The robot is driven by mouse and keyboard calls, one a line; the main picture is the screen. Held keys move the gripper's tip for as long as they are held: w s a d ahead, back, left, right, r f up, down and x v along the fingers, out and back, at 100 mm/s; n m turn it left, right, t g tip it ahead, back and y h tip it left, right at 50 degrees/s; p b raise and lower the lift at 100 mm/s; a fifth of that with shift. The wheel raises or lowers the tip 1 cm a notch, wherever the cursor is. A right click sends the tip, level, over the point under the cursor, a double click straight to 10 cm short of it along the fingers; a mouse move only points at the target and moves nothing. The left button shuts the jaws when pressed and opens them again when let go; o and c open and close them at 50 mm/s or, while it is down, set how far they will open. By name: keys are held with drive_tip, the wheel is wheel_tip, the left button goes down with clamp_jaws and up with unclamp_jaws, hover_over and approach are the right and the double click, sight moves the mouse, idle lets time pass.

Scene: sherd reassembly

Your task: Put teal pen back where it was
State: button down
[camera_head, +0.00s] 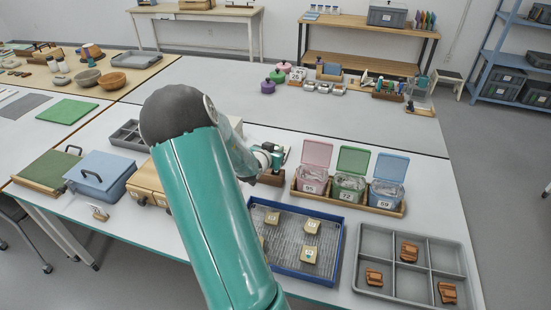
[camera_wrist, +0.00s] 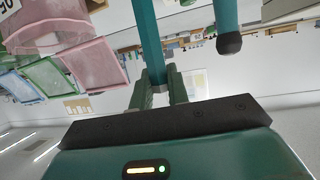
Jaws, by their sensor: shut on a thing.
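In the wrist view the teal pen (camera_wrist: 149,38) stands between the two fingers of my gripper (camera_wrist: 158,92), which is shut on its end. The pen's other end runs out of the picture at the top. A second teal rod with a rounded black end (camera_wrist: 229,43) is to the right, apart from the fingers. In the head view my gripper (camera_head: 276,155) is small and partly hidden by my arm, just above a small brown wooden block (camera_head: 271,179). I cannot tell whether the pen touches the block.
A pink bin (camera_head: 314,174), green bin (camera_head: 349,184) and blue bin (camera_head: 386,190) with raised lids stand close to the right of the block. In front are a blue-rimmed tray (camera_head: 337,262) with sherds and a grey compartment tray (camera_head: 411,234).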

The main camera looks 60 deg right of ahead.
drive_tip(key=shift+w+d+f, duration=0.2)
drive_tip(key=shift+d+f, duration=0.15)
drive_tip(key=shift+f, duration=0.2)
wheel_tip(320, 180, down, 3)
drive_tip(key=shift+r, duration=0.1)
drive_tip(key=c, duration=1.4)
unclamp_jaws()
drive_tip(key=shift+o, duration=0.2)
drive_tip(key=shift+a, duration=0.15)
drive_tip(key=v, duration=1.1)
drive_tip(key=shift+a+r, duration=0.15)
drive_tip(key=shift+a, duration=0.25)
